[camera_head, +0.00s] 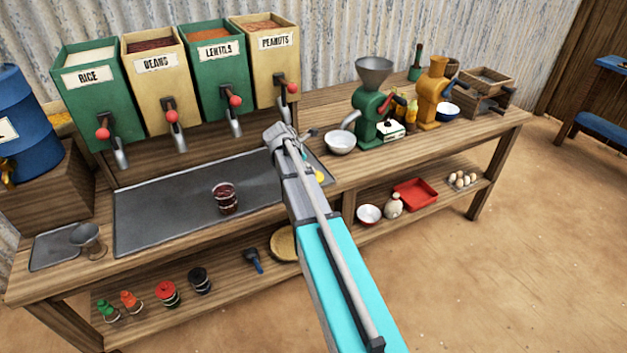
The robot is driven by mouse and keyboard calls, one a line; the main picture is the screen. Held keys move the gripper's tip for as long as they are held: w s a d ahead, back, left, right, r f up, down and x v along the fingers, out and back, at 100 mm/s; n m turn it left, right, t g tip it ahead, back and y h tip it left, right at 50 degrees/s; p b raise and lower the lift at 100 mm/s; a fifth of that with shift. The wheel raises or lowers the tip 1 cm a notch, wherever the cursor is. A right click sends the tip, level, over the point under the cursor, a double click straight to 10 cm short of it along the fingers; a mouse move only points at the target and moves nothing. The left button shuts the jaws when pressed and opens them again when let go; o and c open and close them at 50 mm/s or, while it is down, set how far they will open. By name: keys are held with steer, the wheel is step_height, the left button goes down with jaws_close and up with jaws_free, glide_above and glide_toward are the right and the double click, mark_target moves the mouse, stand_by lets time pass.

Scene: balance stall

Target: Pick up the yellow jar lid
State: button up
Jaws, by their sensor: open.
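A small yellow disc, which looks like the yellow jar lid (320,175), lies at the right end of the dark metal tray (150,222) on the bench. My arm covers part of it on the left. My gripper (303,138) is at the far end of my arm, up and to the left of the lid in the picture. It is open, with nothing seen in it. Its fingers are small and partly hidden by my wrist, and its height above the bench is hard to tell. A glass jar (226,198) with dark red contents stands open on the tray.
Rice, beans, lentils and peanuts dispensers (207,80) with red-knobbed spouts stand behind the tray. A white bowl (340,142) and a green grinder (372,115) stand right of my gripper. A funnel (87,238) is at left. The lower shelf holds a red tray (415,194).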

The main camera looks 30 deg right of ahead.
steer(key=shift+d+f, duration=0.1)
stand_by(0.3)
steer(key=shift+b+x, duration=2.1)
steer(key=shift+x, duration=0.4)
steer(key=shift+d, duration=0.15)
steer(key=c, duration=0.9)
